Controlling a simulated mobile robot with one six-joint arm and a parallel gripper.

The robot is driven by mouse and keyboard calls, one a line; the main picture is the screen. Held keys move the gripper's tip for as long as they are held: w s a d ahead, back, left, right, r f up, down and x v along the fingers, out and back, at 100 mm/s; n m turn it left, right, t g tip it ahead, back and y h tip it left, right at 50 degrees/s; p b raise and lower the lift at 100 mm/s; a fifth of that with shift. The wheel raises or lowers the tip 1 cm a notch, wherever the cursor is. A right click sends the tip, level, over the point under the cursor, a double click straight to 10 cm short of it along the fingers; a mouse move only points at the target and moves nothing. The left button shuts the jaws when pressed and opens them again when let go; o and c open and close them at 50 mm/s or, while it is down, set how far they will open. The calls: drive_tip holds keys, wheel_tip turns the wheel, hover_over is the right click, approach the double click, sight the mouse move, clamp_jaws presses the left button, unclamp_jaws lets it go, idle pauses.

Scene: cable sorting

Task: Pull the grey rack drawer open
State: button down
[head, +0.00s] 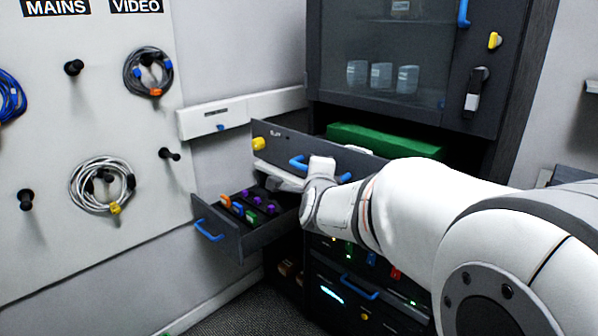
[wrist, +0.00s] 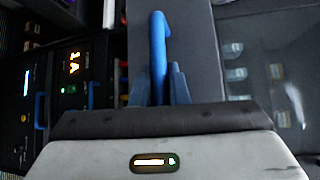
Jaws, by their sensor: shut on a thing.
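The grey rack drawer (head: 277,149) is in the middle of the head view, its front standing out from the rack, with a green thing (head: 385,140) showing behind it. Its blue handle (head: 298,162) runs across the front, partly hidden by my gripper (head: 322,172). In the wrist view the blue handle (wrist: 158,40) passes between the fingers of my gripper (wrist: 161,80), which is shut on it. The drawer's grey front (wrist: 186,45) lies close behind the handle there. My wrist and arm hide the drawer's right part in the head view.
A small lower drawer (head: 227,238) with coloured connectors stands open below left. A glass-doored cabinet (head: 430,75) is above. Rack units with lights (head: 350,300) are below. A wall board (head: 60,140) with hung cables is at left. Some floor (head: 240,315) is clear.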

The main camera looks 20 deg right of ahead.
drive_tip(key=shift+w+r, duration=0.15)
drive_tip(key=c, duration=1.8)
unclamp_jaws()
drive_tip(key=shift+o, duration=0.8)
drive_tip(key=shift+w, duration=0.3)
drive_tip(key=shift+o, duration=1.2)
drive_tip(key=shift+s, duration=0.15)
drive_tip(key=f+v, duration=0.1)
drive_tip(key=v, duration=0.6)
drive_tip(key=shift+s+r, duration=0.4)
drive_tip(key=shift+r, duration=0.05)
drive_tip(key=shift+a, duration=0.1)
